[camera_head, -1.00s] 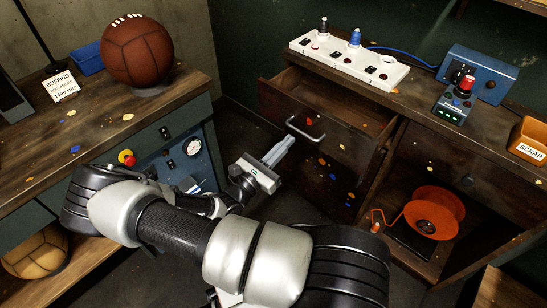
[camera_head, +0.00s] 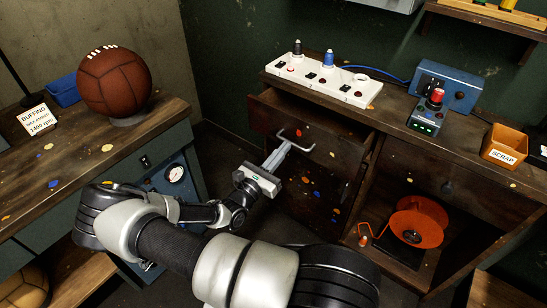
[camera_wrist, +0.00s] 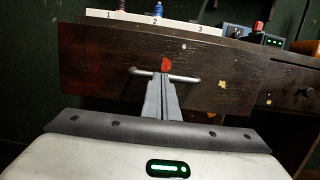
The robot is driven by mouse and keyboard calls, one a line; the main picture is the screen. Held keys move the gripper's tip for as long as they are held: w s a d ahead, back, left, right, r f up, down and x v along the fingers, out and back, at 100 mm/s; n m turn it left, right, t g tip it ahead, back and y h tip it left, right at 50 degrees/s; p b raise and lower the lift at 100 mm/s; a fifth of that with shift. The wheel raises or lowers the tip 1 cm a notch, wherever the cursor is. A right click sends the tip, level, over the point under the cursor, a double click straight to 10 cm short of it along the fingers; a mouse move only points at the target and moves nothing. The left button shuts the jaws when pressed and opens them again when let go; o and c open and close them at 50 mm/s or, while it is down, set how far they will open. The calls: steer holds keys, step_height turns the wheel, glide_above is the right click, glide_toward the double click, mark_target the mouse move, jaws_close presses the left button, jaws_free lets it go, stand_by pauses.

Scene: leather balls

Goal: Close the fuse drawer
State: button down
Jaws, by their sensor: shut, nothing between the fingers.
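The fuse drawer (camera_head: 318,121) is pulled out of the dark wooden cabinet below the white numbered strip. Its front and silver bar handle (camera_head: 296,139) face me, and the front fills the middle of the wrist view (camera_wrist: 110,60). My gripper (camera_head: 288,145) is shut and empty. Its fingertips are at the handle in the head view. In the wrist view the fingertips (camera_wrist: 162,76) overlap the middle of the handle (camera_wrist: 188,79), just below a red paint spot. I cannot tell whether they touch it.
The white strip (camera_head: 322,80) with fuses stands on the cabinet top, beside a blue box (camera_head: 447,86), a control box (camera_head: 428,112) and a scrap bin (camera_head: 505,144). An orange reel (camera_head: 418,222) sits in the open bay. A bench with a leather ball (camera_head: 114,82) is left.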

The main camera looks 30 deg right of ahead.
mark_target(296, 138)
steer(key=x, duration=0.3)
steer(key=f+x, duration=0.1)
steer(key=x, duration=0.2)
steer(key=f+p+x, duration=0.1)
steer(key=x, duration=0.3)
steer(key=shift+d, duration=0.1)
steer(key=shift+w+d+r, duration=0.15)
steer(key=shift+r, duration=0.05)
